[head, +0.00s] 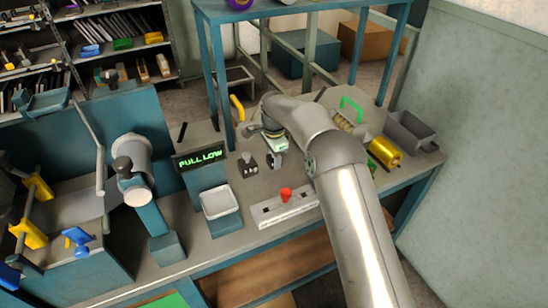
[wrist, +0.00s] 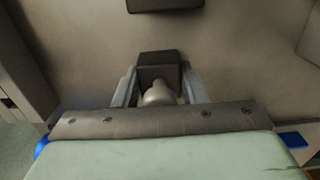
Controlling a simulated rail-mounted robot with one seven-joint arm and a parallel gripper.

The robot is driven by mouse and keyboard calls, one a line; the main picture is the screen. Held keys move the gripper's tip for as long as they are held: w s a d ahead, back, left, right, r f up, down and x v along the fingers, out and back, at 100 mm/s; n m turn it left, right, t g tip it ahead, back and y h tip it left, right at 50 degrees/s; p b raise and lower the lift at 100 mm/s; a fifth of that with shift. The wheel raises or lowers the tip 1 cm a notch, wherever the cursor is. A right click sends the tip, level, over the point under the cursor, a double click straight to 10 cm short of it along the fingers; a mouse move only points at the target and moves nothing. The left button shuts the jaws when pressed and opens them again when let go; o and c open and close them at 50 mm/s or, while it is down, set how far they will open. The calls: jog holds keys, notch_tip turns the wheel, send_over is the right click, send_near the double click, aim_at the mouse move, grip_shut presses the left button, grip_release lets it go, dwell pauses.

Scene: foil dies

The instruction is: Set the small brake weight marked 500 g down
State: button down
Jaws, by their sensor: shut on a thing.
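My gripper (wrist: 160,92) is shut on a small dark block-shaped weight with a pale rounded knob (wrist: 158,78). The knob sits between the two grey fingers, and the dark body shows just beyond it. In the head view my gripper (head: 276,160) points down at the bench, right of the display, and the arm and fingers mostly hide the held weight. No marking on it is legible. I cannot tell whether its base touches the bench. A dark weight-like piece (head: 247,166) stands on the bench just left of my gripper.
A green-lettered display reading "PULL LOW" (head: 200,157) and a white square pan (head: 219,202) stand to the left. A pale bar with a red knob (head: 286,196) lies in front. A gold cylinder (head: 385,153) and a grey bin (head: 411,133) are at right. A dark block (wrist: 165,4) shows ahead in the wrist view.

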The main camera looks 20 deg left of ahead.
jog(key=c, duration=0.9)
grip_release()
jog(key=shift+f, duration=0.15)
notch_tip(320, 180, up, 12)
jog(key=shift+r, duration=0.2)
